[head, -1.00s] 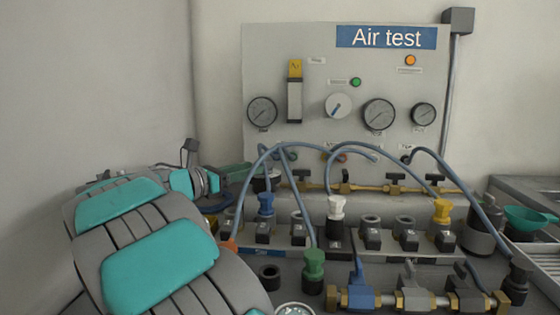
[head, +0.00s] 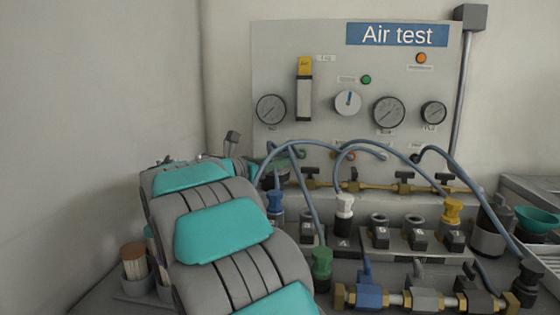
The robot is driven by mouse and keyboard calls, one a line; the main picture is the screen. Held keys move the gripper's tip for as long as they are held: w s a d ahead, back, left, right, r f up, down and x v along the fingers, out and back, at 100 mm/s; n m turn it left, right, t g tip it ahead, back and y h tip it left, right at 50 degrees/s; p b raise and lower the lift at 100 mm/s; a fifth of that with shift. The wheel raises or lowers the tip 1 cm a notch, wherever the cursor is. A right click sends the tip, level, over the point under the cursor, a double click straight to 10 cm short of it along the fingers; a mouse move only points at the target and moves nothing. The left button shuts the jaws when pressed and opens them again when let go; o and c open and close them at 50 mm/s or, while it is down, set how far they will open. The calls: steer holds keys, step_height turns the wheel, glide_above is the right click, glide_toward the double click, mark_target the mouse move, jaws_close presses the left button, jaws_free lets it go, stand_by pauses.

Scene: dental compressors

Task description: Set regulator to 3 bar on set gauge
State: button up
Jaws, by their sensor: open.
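A white round knob (head: 347,103) with a blue mark sits in the middle of the grey Air test panel (head: 290,40). The blue mark stands close to upright. Three round gauges are on the panel: a left one (head: 271,109), a larger one (head: 389,112) right of the knob, and a small one (head: 433,113) at the right. Their labels and needle readings are too small to read, so I cannot tell which is the set gauge. My grey and teal arm is at lower left, apart from the panel. My gripper's fingers do not show.
Blue hoses (head: 318,143) arch in front of the panel's lower part. Below are brass valves (head: 375,187), a white fitting (head: 345,204), a yellow fitting (head: 452,211) and a green fitting (head: 321,262). A cup of sticks (head: 134,262) stands at left. The space before the knob looks clear.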

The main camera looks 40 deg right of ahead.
steer(key=shift+c, duration=0.2)
jaws_close()
steer(key=shift+m+g, duration=0.3)
steer(key=shift+g, duration=0.2)
steer(key=shift+s+r+m+g, duration=0.15)
steer(key=shift+m+g, duration=0.45)
steer(key=shift+g, duration=0.3)
steer(key=shift+s+m+g+y, duration=0.15)
steer(key=shift+m+g+y, duration=0.15)
steer(key=shift+m+g, duration=0.45)
steer(key=shift+o, duration=0.2)
jaws_free()
steer(key=shift+g, duration=0.35)
